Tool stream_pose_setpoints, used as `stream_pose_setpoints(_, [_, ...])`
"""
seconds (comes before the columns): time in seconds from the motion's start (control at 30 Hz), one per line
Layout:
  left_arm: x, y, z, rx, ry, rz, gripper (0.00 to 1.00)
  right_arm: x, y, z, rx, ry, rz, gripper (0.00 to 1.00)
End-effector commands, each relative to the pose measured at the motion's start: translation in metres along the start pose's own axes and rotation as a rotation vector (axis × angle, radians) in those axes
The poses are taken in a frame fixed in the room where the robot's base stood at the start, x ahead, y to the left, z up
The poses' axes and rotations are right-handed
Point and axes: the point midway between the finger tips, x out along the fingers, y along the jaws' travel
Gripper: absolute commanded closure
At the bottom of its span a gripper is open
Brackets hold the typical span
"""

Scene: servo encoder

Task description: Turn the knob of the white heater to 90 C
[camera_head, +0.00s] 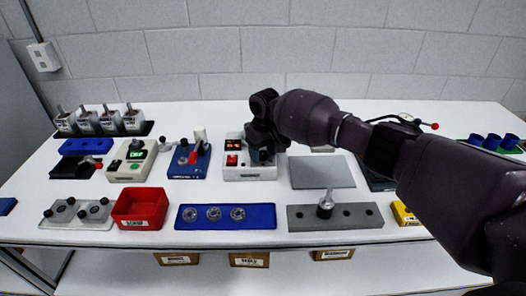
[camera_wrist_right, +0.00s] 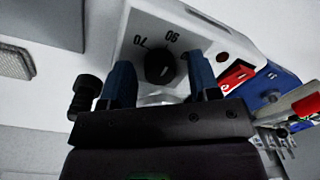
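The white heater (camera_head: 258,172) stands mid-table in the head view, with a display with red digits and a red switch (camera_head: 232,160). In the right wrist view its white top (camera_wrist_right: 200,42) carries a round black knob (camera_wrist_right: 159,66) with the marks 70 and 90 beside it. I cannot make out where the knob points. My right gripper (camera_wrist_right: 160,72) is open, its two blue fingers on either side of the knob with gaps visible. In the head view the right gripper (camera_head: 264,140) is over the heater's right part, partly hiding it. My left gripper is not in view.
A blue device (camera_head: 188,163) with a red lever stands left of the heater, and a grey plate (camera_head: 322,172) lies to its right. A blue tray (camera_head: 225,222) and a red bin (camera_head: 140,208) stand in front. My right arm covers much of the table's right side.

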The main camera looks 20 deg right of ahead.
Motion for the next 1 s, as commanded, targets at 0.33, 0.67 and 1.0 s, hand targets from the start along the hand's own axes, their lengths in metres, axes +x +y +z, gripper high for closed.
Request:
stream_pose_setpoints(0.33, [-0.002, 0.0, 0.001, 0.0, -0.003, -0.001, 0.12, -0.017, 0.001, -0.001, 0.001, 0.005, 0.0, 0.44])
stream_pose_setpoints(0.67, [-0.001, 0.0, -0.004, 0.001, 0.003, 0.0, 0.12, -0.076, 0.0, -0.001, 0.0, 0.004, 0.0, 0.44])
stream_pose_setpoints(1.0, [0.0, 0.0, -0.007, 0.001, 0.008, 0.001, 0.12, -0.107, 0.0, 0.0, 0.0, 0.001, 0.0, 0.44])
